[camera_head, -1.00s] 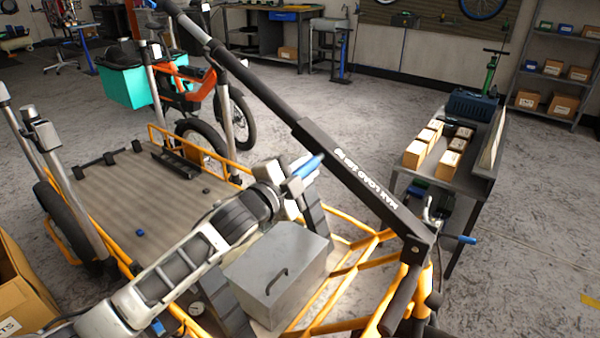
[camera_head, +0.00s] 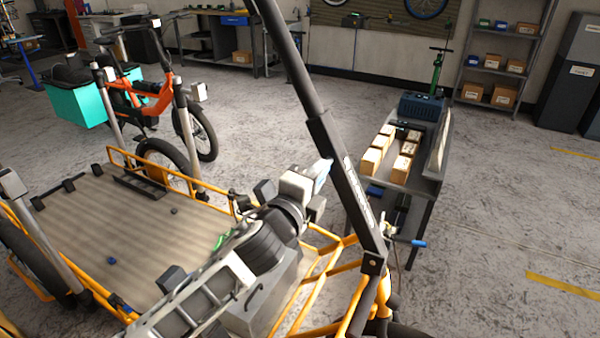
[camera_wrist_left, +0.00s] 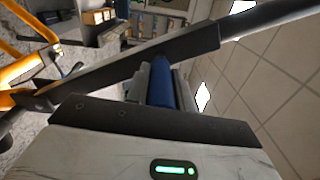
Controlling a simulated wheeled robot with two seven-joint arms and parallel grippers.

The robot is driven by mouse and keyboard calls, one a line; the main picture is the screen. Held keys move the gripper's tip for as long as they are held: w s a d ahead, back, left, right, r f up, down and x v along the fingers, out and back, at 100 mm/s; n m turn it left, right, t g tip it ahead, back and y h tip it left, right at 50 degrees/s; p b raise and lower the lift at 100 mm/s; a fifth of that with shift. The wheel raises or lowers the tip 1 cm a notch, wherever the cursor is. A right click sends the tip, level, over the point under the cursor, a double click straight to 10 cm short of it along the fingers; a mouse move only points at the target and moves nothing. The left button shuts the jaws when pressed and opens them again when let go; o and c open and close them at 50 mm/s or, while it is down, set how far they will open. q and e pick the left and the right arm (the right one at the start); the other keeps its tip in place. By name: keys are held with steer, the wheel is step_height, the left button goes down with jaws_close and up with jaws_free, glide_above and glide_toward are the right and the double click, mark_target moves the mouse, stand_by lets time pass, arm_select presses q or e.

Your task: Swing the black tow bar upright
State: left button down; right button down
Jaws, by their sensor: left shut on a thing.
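The black tow bar (camera_head: 349,190) rises from its pivot on the orange cargo bike frame (camera_head: 355,310). It leans up and to the left, out of the top of the head view, steeply tilted. My left gripper (camera_head: 322,176) is at the left side of its thicker lower section. My right gripper is not in view.
A grey metal box (camera_head: 250,310) sits on the bike's cargo deck (camera_head: 150,235), partly behind my arm. A dark bench (camera_head: 425,190) with several small cartons stands right of the bar. Open floor lies farther right.

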arm_select(q)
steer(key=shift+d+r, duration=0.15)
steer(key=shift+r, duration=0.2)
steer(key=c, duration=1.2)
jaws_free()
steer(key=shift+f, duration=0.15)
steer(key=b+v, duration=0.1)
steer(key=v, duration=1.5)
steer(key=shift+f, duration=0.15)
steer(key=s+a+f+n+g+y, duration=0.1)
steer(key=s+a+f+n, duration=0.2)
steer(key=f+n, duration=0.4)
steer(key=s+a+f+n+g+y, duration=0.2)
steer(key=s+f+n, duration=0.3)
steer(key=f, duration=0.5)
steer(key=s+a+f+n+g+y, duration=0.2)
steer(key=s+a+f+n, duration=0.3)
steer(key=f+n, duration=0.4)
steer(key=shift+n, duration=0.5)
